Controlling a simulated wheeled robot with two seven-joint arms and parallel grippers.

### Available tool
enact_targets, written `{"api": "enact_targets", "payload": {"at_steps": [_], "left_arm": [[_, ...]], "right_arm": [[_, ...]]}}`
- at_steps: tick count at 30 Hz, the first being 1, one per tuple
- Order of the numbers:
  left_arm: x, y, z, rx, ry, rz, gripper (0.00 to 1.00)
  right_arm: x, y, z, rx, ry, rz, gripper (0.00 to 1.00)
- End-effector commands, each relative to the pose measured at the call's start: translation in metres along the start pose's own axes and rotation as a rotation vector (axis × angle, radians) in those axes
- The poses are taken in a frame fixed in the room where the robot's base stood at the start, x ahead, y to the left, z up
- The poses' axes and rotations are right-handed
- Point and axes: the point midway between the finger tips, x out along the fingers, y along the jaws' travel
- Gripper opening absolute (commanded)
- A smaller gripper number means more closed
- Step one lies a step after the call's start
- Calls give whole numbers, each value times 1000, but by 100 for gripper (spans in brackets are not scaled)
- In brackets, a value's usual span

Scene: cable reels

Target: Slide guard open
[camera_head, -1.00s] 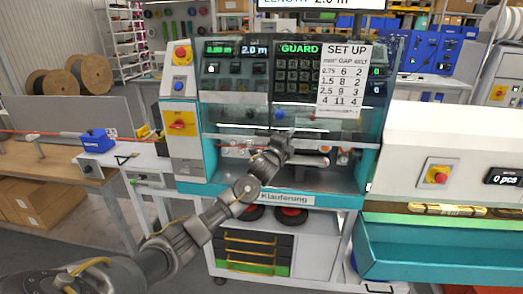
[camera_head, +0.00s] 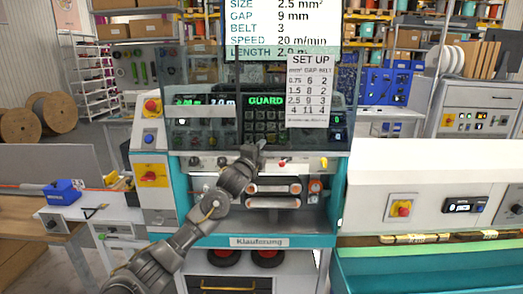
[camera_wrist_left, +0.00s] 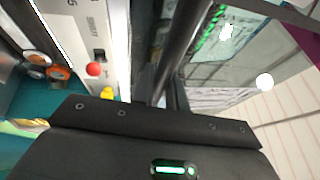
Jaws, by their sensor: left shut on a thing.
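The guard (camera_head: 215,75) is a clear panel on the front of the teal and white machine (camera_head: 153,200), with a "SET UP" sheet (camera_head: 309,90) on it. It stands raised. Its lower edge lies above the belts (camera_head: 273,190), which are uncovered. My left gripper (camera_head: 256,150) is at that lower edge, shut on the guard's handle; the grip itself is hard to make out. In the left wrist view a dark bar (camera_wrist_left: 183,45) runs up from the gripper, with the clear panel to its right. My right gripper is not in view.
A screen (camera_head: 285,25) with settings hangs above the machine. The machine's left post carries a red switch (camera_head: 152,175). A white unit with another red switch (camera_head: 402,208) stands at the right. A blue block (camera_head: 62,190) sits on the left bench.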

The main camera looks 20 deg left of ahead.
Motion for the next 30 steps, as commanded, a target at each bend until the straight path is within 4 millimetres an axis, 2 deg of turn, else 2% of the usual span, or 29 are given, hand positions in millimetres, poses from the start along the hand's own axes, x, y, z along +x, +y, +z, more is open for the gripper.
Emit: {"api": "enact_targets", "payload": {"at_steps": [3, 4, 8, 16, 20, 23, 30], "left_arm": [[0, 0, 1, 0, -1, -1, 0], [0, 0, 1, 0, -1, -1, 18], [0, 0, 0, 0, 0, 0, 35], [0, 1, 0, 0, 1, 0, 36], [-7, 3, 0, 1, 1, 0, 36], [-20, 5, -1, 1, 2, 0, 36], [-66, 5, 0, 1, 1, -1, 36]], "right_arm": [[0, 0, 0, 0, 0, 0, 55], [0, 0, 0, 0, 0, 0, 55], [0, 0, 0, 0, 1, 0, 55], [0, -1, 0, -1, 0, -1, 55], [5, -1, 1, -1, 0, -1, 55], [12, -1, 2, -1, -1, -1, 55], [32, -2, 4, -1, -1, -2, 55]]}}
